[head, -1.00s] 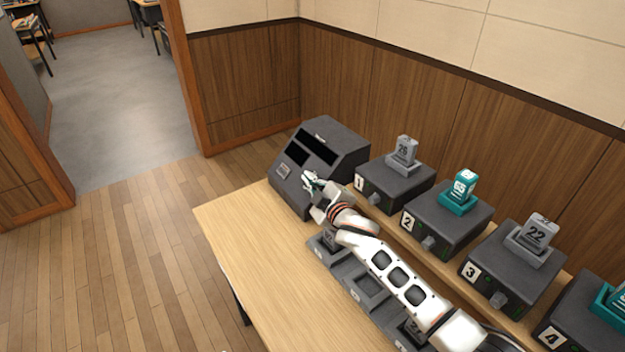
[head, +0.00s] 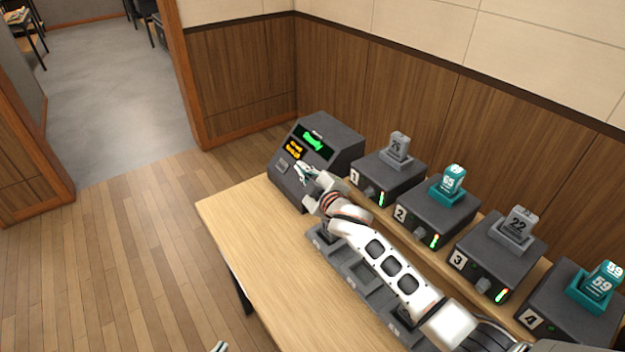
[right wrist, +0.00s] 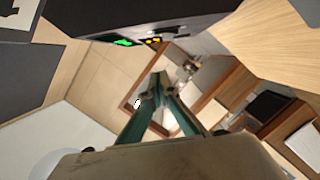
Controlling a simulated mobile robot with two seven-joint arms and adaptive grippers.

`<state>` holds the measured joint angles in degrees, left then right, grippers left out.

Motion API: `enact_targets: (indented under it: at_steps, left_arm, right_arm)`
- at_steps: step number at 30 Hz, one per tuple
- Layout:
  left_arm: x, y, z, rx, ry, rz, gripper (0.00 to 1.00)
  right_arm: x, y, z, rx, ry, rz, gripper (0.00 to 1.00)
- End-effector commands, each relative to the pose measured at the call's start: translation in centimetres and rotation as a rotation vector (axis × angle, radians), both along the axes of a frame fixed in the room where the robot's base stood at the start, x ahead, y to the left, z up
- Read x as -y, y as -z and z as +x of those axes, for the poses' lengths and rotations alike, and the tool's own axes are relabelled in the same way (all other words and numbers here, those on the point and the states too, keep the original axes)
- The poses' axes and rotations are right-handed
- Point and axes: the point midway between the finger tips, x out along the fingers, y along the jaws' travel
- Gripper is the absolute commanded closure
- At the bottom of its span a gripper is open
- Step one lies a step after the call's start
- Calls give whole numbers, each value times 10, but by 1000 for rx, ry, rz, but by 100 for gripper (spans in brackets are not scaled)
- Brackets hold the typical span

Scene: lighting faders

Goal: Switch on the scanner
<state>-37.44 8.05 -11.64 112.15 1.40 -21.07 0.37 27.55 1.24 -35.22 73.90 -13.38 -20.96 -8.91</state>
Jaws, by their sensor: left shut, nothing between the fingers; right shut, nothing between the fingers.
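The scanner (head: 340,150) is a dark grey console at the far end of the table. Its upper screen shows green and its lower one orange. A small grey plate (head: 282,166) sits on its front. My right gripper (head: 301,170) is shut and empty, close in front of the scanner's lower face; I cannot tell if it touches. In the right wrist view its fingers (right wrist: 158,92) are together, with the scanner's lit screens (right wrist: 135,42) above. My left gripper (head: 219,347) shows only as a tip at the bottom edge, shut.
Numbered grey units 1 (head: 385,178), 2 (head: 436,215), 3 (head: 495,257) and 4 (head: 580,310) line the back of the wooden table (head: 235,215), holding tagged blocks. Dark trays (head: 352,262) lie beneath my right arm. The table's left front is clear.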

Motion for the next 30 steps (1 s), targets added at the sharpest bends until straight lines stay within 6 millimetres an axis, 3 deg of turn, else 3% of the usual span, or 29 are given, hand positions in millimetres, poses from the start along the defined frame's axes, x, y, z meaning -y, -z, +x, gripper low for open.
enact_targets:
  at_steps: [9, 15, 30]
  left_arm:
    - [-6, 7, -3, -22, -16, 7, 100]
    - [-8, 10, -4, -28, -18, 11, 100]
    - [-8, 8, -4, -25, -19, 9, 100]
  right_arm:
    - [24, -6, -50, -3, 0, -4, 100]
    - [33, -10, -71, -3, 0, -4, 100]
    - [37, -12, -78, -2, 1, -4, 100]
